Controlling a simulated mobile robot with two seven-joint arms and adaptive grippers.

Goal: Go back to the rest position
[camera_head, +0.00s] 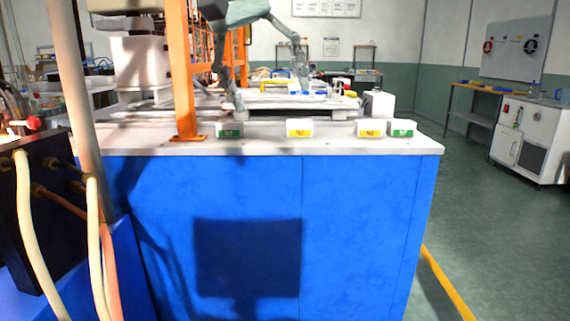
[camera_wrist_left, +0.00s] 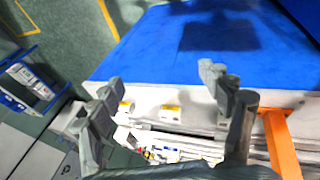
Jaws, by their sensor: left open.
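My left gripper (camera_head: 271,98) hangs over the white top of the blue counter (camera_head: 350,147), just behind the row of small labelled blocks. Its two grey fingers are spread wide with nothing between them. In the left wrist view the open left gripper (camera_wrist_left: 162,76) has one finger at the left and one at the right, with the counter's edge behind the gap. My right gripper is in neither view.
An orange post (camera_head: 183,70) stands on the counter left of my gripper. Labelled blocks, one being a yellow-fronted block (camera_head: 299,128), line the front edge. A black box with hoses (camera_head: 45,190) is at the left. A white cabinet (camera_head: 530,140) stands right, beyond open floor.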

